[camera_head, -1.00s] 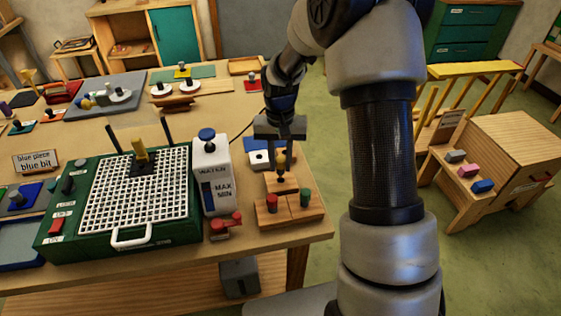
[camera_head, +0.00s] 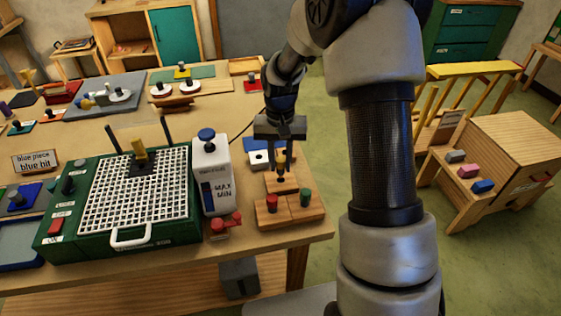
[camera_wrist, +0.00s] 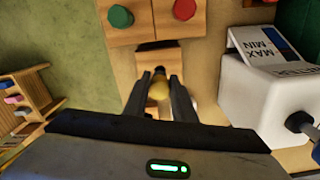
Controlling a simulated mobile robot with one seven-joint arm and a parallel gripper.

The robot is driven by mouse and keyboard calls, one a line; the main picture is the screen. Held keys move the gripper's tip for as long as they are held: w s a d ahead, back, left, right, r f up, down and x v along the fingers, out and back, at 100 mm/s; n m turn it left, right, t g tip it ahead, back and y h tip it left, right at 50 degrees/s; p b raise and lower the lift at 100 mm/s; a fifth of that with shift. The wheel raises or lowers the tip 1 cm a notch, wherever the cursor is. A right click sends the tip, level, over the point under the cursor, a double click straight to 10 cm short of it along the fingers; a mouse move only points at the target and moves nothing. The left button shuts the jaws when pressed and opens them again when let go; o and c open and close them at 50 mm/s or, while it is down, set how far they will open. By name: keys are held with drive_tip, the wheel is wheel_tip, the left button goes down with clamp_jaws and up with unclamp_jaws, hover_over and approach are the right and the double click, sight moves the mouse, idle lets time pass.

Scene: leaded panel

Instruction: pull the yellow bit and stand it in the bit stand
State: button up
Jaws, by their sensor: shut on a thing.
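The yellow bit (camera_wrist: 159,88) is between my gripper's two dark fingers in the wrist view. In the head view it is a small yellow spot (camera_head: 281,158), mostly covered by the fingers. My gripper (camera_head: 281,163) points down and is shut on the bit, above the near-right part of the table. A dark piece shows just below it; I cannot tell whether the bit is still seated. The wooden bit stand (camera_head: 291,213) is just in front, with a red bit (camera_head: 272,201) and a green bit (camera_head: 305,197) upright in it.
The white water tank (camera_head: 211,177) stands close left of my gripper. The green machine with a white grid (camera_head: 108,205) lies farther left, with a yellow-topped dark block (camera_head: 139,163) on it. A red clamp-like part (camera_head: 226,224) is left of the stand. The table edge is close on the right.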

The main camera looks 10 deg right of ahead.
sight(281, 170)
drive_tip(key=shift+f+b, duration=1.15)
drive_tip(key=shift+f, duration=0.5)
drive_tip(key=o, duration=1.1)
wheel_tip(281, 170, up, 18)
drive_tip(key=shift+f, duration=0.25)
